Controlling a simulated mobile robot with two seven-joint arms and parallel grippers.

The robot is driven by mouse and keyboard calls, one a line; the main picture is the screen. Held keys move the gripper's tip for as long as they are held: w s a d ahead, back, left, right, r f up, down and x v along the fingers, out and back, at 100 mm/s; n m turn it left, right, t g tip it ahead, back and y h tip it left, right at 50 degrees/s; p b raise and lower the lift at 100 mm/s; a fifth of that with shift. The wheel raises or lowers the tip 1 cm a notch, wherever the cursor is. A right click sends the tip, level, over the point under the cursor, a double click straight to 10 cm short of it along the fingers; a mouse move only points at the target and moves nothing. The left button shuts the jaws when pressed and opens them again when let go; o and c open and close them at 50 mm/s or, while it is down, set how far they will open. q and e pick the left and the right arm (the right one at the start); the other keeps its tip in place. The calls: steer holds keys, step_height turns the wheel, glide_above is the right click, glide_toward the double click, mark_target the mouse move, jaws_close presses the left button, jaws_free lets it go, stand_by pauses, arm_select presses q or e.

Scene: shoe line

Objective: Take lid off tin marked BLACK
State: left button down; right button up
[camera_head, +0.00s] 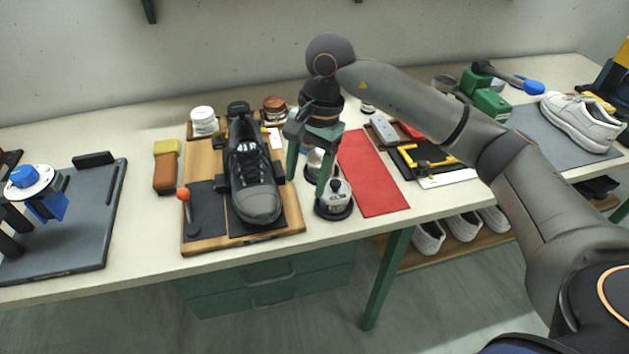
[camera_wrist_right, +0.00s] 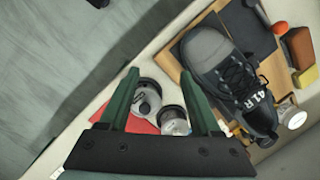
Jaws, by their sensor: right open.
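Two small round tins with silvery tops stand by the shoe board. The front tin (camera_head: 334,196) has a knob on its lid and sits on a dark round base. The rear tin (camera_head: 316,160) is partly hidden by my gripper. In the right wrist view a tin (camera_wrist_right: 149,97) and another tin (camera_wrist_right: 174,121) lie between and below the fingers. I cannot read which is marked BLACK. My right gripper (camera_head: 307,172) points down, open and empty, above and around the tins' area; it also shows in the wrist view (camera_wrist_right: 160,76). My left gripper is not in view.
A black shoe (camera_head: 252,175) rests on a wooden board (camera_head: 270,236) left of the tins. A red mat (camera_head: 372,172) lies to their right. A white jar (camera_head: 204,121) and a brown jar (camera_head: 275,109) stand behind. The table's front edge is close.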

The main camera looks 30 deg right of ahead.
steer(key=w+d+r+h, duration=0.3)
steer(key=d+r+h, duration=0.15)
steer(key=d, duration=0.25)
steer(key=t, duration=0.1)
glide_above(336, 182)
steer(key=shift+y, duration=0.35)
steer(key=f, duration=0.6)
steer(key=shift+a+f+p, duration=0.25)
steer(key=shift+f+p, duration=0.05)
steer(key=shift+f, duration=0.05)
step_height(336, 182, down, 5)
steer(key=shift+s+d+r+p, duration=0.1)
steer(key=shift+p, duration=0.45)
steer(key=shift+f, duration=0.35)
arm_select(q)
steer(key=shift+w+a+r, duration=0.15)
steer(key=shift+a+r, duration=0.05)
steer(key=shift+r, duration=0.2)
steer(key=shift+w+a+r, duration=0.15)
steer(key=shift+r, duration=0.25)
arm_select(e)
steer(key=shift+c, duration=0.2)
jaws_close()
